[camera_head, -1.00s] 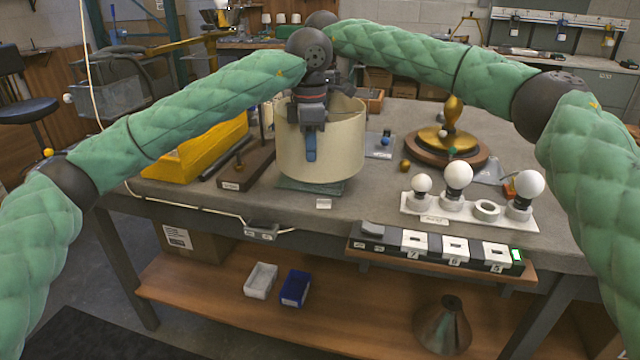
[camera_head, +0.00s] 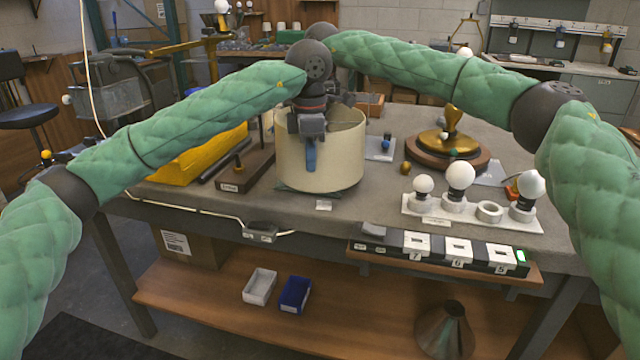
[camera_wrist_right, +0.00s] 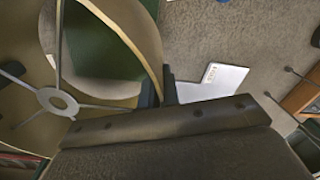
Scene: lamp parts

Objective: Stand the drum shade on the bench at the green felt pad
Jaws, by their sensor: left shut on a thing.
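The cream drum shade (camera_head: 345,160) is upright over the green felt pad (camera_head: 282,188) on the bench. Its lower edge hides most of the pad; only slivers show. I cannot tell whether it touches. My left gripper (camera_head: 311,160) is shut on the shade's near wall at the upper rim. My right gripper is hidden behind the shade and left arm in the head view. In the right wrist view, my right gripper's dark fingers (camera_wrist_right: 158,92) lie on either side of the shade wall (camera_wrist_right: 138,30); their closure is unclear. The shade's spoked ring (camera_wrist_right: 57,101) shows inside.
A white tray of bulbs (camera_head: 425,219) stands at front right, with a brass lamp base (camera_head: 447,140) behind it. A wooden block (camera_head: 243,172) and a yellow case (camera_head: 195,160) lie left of the shade. A small white label (camera_head: 324,205) is at the bench edge.

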